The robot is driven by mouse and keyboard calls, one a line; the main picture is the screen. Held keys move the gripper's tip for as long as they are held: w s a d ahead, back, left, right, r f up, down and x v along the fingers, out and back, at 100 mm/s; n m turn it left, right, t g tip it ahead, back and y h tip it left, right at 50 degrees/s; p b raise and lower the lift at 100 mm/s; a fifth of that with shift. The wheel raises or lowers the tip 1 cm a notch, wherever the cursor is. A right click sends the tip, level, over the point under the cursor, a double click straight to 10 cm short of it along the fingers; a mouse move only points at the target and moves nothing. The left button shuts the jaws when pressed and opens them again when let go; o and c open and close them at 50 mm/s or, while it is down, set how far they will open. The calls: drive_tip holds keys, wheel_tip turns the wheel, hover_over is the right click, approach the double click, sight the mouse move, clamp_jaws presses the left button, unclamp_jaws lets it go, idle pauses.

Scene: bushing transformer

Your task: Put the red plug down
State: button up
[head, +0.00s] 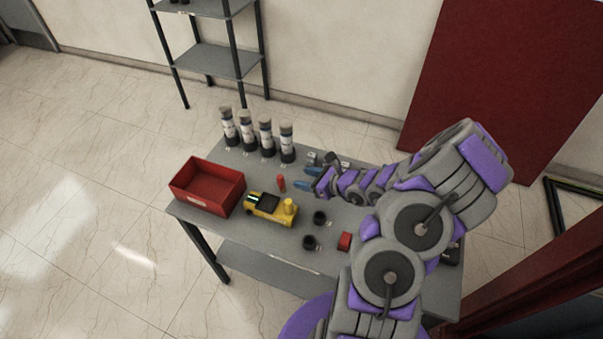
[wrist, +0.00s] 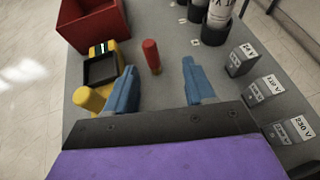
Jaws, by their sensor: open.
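The red plug (head: 281,183) stands upright on the grey table (head: 240,231), right of the red bin and behind the yellow device. In the wrist view the red plug (wrist: 152,56) stands on the table just beyond the fingertips, in line with the gap between them. My gripper (head: 304,178) is open and empty, low over the table. Its two blue fingers (wrist: 158,75) are wide apart with nothing between them. The plug appears apart from both fingers.
A red bin (head: 207,203) and a yellow device (head: 268,208) are left and in front of the plug. Several bushings (head: 266,137) stand along the back. Labelled grey blocks (wrist: 263,90) lie close right of my gripper. Black rings (head: 320,217) and a red block (head: 345,241) are nearer the front.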

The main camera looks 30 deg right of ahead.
drive_tip(key=a+r+n+g+y, duration=0.3)
drive_tip(key=a+r+n+y, duration=0.2)
drive_tip(key=a+r+n, duration=0.5)
drive_tip(key=s+a+r+n+g, duration=0.3)
drive_tip(key=s+a+r+n, duration=0.15)
drive_tip(key=a, duration=0.35)
drive_tip(key=s+a+r+n+g, duration=0.3)
drive_tip(key=s+a+n, duration=0.15)
drive_tip(key=a, duration=0.35)
drive_tip(key=s+a+r+n+g+h, duration=0.2)
drive_tip(key=s+n+g, duration=0.15)
drive_tip(key=s, duration=0.55)
drive_tip(key=s+d+r+n+h, duration=0.3)
drive_tip(key=s+d+n+h, duration=0.5)
drive_tip(key=s, duration=0.6)
drive_tip(key=shift+s+d+r+g+h, duration=0.25)
drive_tip(key=shift+d+g, duration=0.2)
drive_tip(key=shift+d, duration=0.35)
